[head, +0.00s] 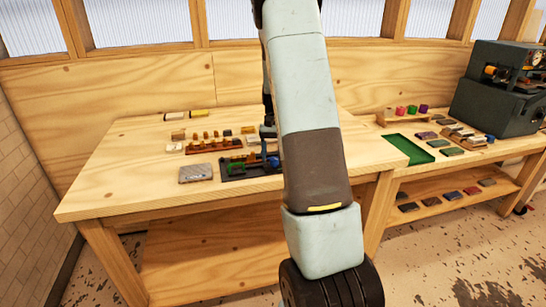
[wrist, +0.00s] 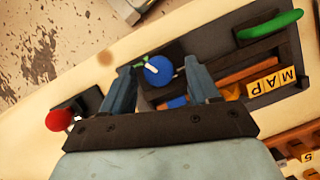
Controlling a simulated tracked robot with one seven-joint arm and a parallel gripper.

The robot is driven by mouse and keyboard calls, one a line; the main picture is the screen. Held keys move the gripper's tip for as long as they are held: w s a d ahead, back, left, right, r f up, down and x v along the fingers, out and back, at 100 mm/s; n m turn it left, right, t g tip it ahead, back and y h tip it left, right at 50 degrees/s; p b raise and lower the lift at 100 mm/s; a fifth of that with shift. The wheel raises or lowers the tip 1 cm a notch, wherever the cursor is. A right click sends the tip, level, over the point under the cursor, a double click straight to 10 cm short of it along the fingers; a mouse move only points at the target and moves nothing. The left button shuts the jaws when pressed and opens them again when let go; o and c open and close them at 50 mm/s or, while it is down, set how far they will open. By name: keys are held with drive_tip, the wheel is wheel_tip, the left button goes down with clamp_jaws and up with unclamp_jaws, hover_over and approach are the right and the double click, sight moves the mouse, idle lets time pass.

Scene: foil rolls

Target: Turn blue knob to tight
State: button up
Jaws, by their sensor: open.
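The blue knob (wrist: 158,70) is round with a white pointer line and shows in the wrist view between the fingertips of my gripper (wrist: 157,78). My gripper is open, one finger on each side of the knob; I cannot tell whether either finger touches it. A short green mark shows beside the knob's upper left. The knob is on a dark fixture (wrist: 222,52) that also stands on the bench in the head view (head: 236,172). My arm hides part of that fixture in the head view.
A green tray (head: 409,149) and a dark machine (head: 497,95) are on the right bench.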

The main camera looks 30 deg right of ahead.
drive_tip(key=v, duration=1.3)
drive_tip(key=shift+r, duration=0.25)
drive_tip(key=s+a+r+n+t+h, duration=0.25)
drive_tip(key=s+a+r+t, duration=0.25)
drive_tip(key=s+a+r, duration=0.8)
drive_tip(key=s+a+f+n+t, duration=0.1)
drive_tip(key=s+a, duration=0.3)
drive_tip(key=s, duration=0.4)
drive_tip(key=s+a+f+n+t, duration=0.1)
drive_tip(key=s+a+n+t, duration=0.2)
drive_tip(key=s, duration=0.6)
drive_tip(key=shift+s+a+t, duration=0.3)
drive_tip(key=shift+a, duration=0.7)
drive_tip(key=shift+f, duration=0.1)
